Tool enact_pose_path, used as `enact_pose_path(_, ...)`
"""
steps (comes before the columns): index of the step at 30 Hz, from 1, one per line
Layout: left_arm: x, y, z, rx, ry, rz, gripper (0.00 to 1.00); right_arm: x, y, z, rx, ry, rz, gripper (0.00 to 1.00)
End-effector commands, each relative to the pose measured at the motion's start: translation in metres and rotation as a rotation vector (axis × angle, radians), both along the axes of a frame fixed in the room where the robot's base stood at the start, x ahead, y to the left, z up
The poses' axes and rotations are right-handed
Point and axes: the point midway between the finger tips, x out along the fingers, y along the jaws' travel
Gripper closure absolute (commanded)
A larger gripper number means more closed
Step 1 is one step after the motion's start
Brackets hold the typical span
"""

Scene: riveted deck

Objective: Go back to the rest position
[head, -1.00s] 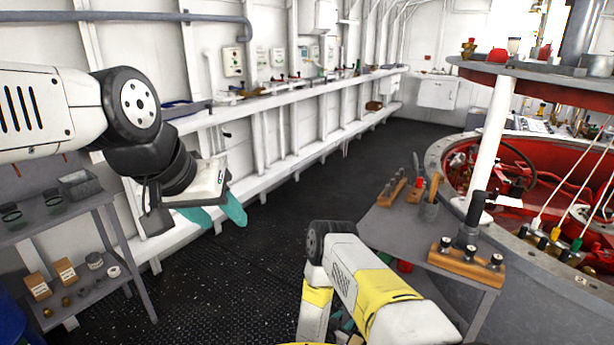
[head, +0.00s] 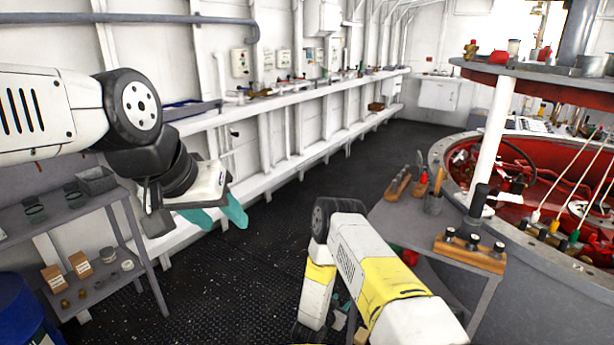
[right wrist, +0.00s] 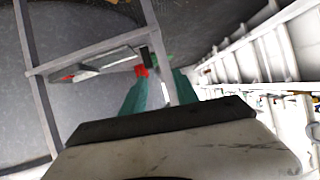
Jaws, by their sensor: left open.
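My left gripper (head: 216,216) hangs at the left of the head view, with its teal fingers apart and nothing between them. It is over the dark floor in front of the white wall ledge. My right arm comes in at the bottom of the head view beside the grey side table, and its gripper is mostly hidden behind its own links. In the right wrist view my right gripper (right wrist: 160,85) shows two teal fingers apart, with no held object. A grey table leg and a red item show beyond them.
The grey side table (head: 398,221), with a wooden block of black knobs (head: 470,252), stands close to my right arm. A grey shelf unit (head: 100,215) and a blue drum (head: 22,315) are at the left. The dark floor (head: 290,225) between is clear.

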Motion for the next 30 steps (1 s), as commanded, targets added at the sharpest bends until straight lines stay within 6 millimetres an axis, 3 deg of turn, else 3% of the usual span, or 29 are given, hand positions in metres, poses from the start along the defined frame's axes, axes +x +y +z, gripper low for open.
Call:
enact_pose_path(8,0.0,0.0,0.0,0.0,0.0,0.0,0.51,0.053,0.016,0.066,0.122,0.015,0.052,0.64)
enact_pose_path(12,0.0,0.0,0.0,0.0,0.0,0.0,0.51,0.084,0.028,0.126,0.21,0.032,0.11,0.64)
enact_pose_path(17,0.0,0.0,0.0,0.0,0.0,0.0,0.51,0.103,0.041,0.209,0.305,0.065,0.204,0.64)
enact_pose_path(23,0.0,0.0,0.0,0.0,0.0,0.0,0.51,0.095,0.051,0.313,0.378,0.115,0.333,0.64)
enact_pose_path(30,0.0,0.0,0.0,0.0,0.0,0.0,0.51,0.043,0.049,0.424,0.406,0.186,0.484,0.64)
